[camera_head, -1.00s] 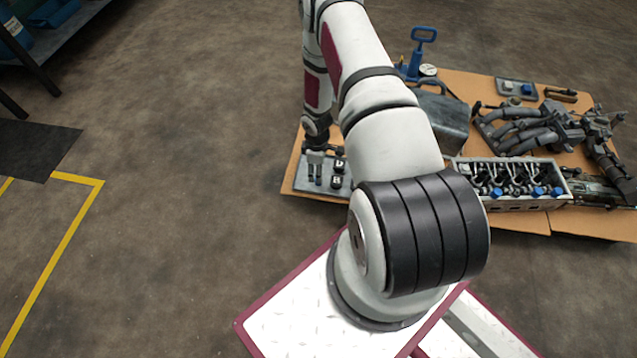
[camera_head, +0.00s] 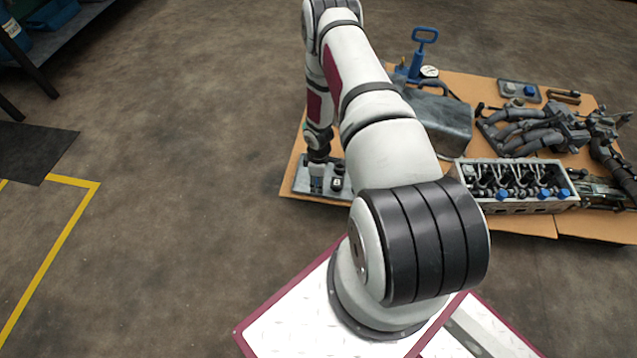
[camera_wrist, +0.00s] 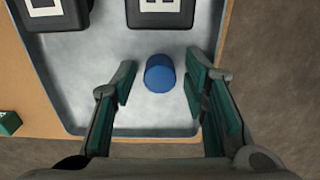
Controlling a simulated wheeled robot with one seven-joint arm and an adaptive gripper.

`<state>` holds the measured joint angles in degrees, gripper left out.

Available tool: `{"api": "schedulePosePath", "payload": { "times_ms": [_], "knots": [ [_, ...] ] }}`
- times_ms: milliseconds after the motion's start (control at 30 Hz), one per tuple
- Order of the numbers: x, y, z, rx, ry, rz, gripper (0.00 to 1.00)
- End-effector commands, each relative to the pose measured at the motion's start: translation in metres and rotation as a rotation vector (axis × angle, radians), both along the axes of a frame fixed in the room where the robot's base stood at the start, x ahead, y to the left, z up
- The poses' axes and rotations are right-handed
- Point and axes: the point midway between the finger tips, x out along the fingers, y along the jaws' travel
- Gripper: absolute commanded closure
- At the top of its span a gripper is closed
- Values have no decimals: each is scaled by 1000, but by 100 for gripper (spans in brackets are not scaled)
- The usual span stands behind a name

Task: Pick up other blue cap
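A blue cap (camera_wrist: 160,73) stands on the grey metal tray (camera_wrist: 75,70) in the wrist view. My gripper (camera_wrist: 160,82) is open over the tray, with one finger on each side of the cap. I see a gap between the cap and the left finger; the right finger is closer to it. In the head view my gripper (camera_head: 317,184) is low over the same tray (camera_head: 301,178) at the left edge of the cardboard, and the cap under it cannot be made out.
Two black blocks with white markings (camera_wrist: 162,8) (camera_wrist: 50,10) stand on the tray just beyond the cap. A small green piece (camera_wrist: 9,122) is at the left. An engine head with blue caps (camera_head: 480,205), a grey box (camera_head: 445,120) and a blue pump (camera_head: 417,60) lie further right.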

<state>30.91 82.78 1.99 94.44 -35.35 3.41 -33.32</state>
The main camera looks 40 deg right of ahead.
Motion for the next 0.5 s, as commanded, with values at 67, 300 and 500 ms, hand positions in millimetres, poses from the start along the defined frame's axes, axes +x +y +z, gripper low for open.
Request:
{"api": "schedulePosePath", "payload": {
  "times_ms": [67, 300, 500],
  "knots": [
    [0, 0, 0, 0, 0, 0, 83],
    [0, 0, 0, 0, 0, 0, 89],
    [0, 0, 1, 0, 0, 0, 89]
  ]
}}
